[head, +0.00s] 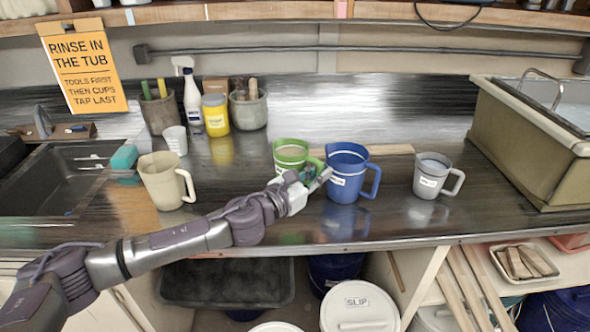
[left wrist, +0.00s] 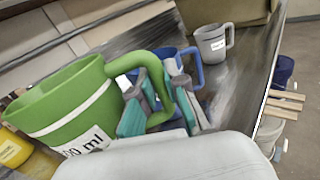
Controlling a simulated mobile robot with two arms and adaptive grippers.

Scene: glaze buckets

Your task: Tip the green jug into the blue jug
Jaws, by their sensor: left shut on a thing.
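The green jug (head: 290,152) has a white band and stands upright on the dark counter in the head view, just left of the blue jug. The blue jug (head: 344,180) stands upright on the counter with its handle to the right. My left gripper (head: 318,178) is at the green jug's handle, in front of the gap between the two jugs. In the left wrist view the green jug (left wrist: 75,105) fills the left side, and my left gripper's fingers (left wrist: 165,105) are shut on its handle. The blue jug (left wrist: 185,70) shows behind the handle. My right gripper is out of view.
A grey jug (head: 430,175) stands to the right, and a cream jug (head: 165,180) to the left. A tub (head: 545,150) stands at the far right, and a sink (head: 60,180) lies at the left. Pots, a spray bottle (head: 192,95) and a yellow jar (head: 215,115) stand behind.

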